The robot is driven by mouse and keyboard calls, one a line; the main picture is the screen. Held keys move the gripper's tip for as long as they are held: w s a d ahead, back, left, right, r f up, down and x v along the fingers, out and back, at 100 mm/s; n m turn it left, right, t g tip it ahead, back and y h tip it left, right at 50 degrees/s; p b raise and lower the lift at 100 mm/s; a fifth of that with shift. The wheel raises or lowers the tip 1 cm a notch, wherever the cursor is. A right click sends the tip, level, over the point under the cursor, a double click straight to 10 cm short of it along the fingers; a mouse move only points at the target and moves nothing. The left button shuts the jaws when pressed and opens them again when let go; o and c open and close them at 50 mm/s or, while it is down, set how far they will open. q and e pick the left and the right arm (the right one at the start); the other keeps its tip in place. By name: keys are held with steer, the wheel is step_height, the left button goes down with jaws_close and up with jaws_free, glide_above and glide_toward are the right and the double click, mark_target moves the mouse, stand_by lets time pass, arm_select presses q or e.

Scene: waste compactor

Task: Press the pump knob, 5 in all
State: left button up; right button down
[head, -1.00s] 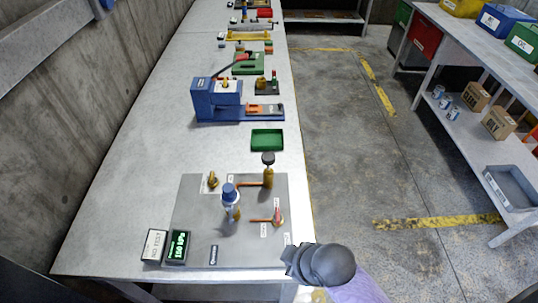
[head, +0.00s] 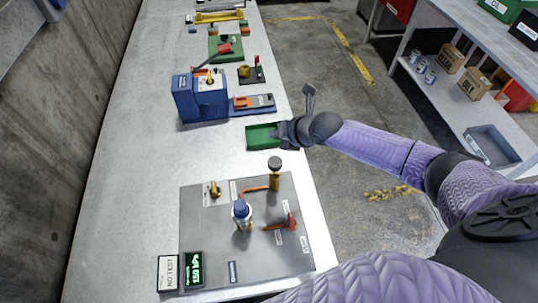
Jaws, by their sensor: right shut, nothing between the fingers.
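A grey panel (head: 207,233) lies at the near end of the table. A blue-capped fitting (head: 242,210), a red lever (head: 291,222) and a brass valve (head: 214,190) are also on the panel. My right gripper (head: 281,134) is shut and empty, beyond the knob and apart from it, over the right end of a green tray. My left gripper is not in view.
The green tray (head: 258,143) lies beyond the panel. A blue machine (head: 192,98) stands farther back. A green lit display (head: 194,270) and a white sign (head: 167,273) sit at the panel's near left corner. The table's left side is clear.

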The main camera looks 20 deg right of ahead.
mark_target(279, 166)
step_height(279, 166, down, 8)
steer(key=b, duration=0.7)
steer(key=shift+s+f, duration=0.15)
steer(key=shift+f, duration=0.05)
steer(key=shift+f+b, duration=0.25)
steer(key=shift+b, duration=0.15)
stand_by(1.3)
steer(key=shift+f+b, duration=0.4)
steer(key=shift+b, duration=0.05)
steer(key=shift+f+b, duration=1.9)
steer(key=shift+f, duration=0.05)
stand_by(1.4)
steer(key=shift+r, duration=0.1)
steer(key=shift+r+p, duration=1.85)
steer(key=shift+r, duration=0.4)
